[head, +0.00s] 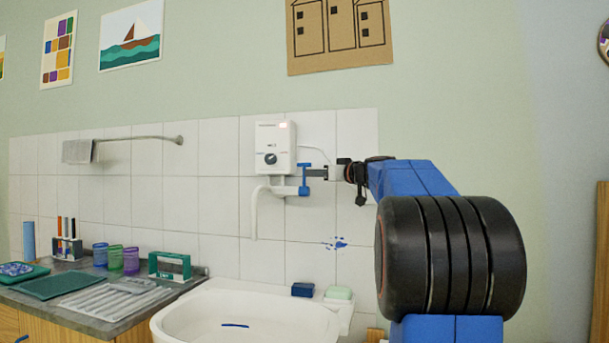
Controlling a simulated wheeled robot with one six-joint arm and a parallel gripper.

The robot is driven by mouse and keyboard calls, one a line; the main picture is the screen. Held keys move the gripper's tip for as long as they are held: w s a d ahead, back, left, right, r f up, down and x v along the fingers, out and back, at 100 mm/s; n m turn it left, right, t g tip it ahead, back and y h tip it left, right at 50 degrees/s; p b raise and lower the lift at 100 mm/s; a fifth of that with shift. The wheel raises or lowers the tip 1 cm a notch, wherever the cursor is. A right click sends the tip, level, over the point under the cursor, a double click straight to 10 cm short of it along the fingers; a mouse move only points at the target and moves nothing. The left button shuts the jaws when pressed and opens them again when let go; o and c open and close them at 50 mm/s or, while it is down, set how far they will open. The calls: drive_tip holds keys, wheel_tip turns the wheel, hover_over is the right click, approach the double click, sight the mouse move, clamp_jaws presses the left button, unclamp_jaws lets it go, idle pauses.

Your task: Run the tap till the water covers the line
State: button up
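A white water heater box (275,147) with a dark knob and a small reddish light is on the tiled wall. Below it is the tap with a blue handle (304,189), and a pale spout (254,215) bends down on its left. I see no clear stream of water. The white basin (172,325) stands below, cut off by the bottom edge. A short dark blue line (235,325) marks its inside; I cannot make out a water level. My gripper (309,172) reaches in from the right, its dark fingers at the blue handle. Whether they are closed on it is unclear.
A counter (100,326) at left holds a green mat (62,285), cups (131,261), a pen stand and a teal-framed rack (170,266). A blue block (302,289) and green soap (339,293) lie behind the basin. A towel rail (140,138) is on the wall.

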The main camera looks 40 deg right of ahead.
sight(304, 186)
drive_tip(key=w, duration=0.7)
drive_tip(key=shift+a, duration=0.3)
drive_tip(key=shift+s, duration=0.1)
clamp_jaws()
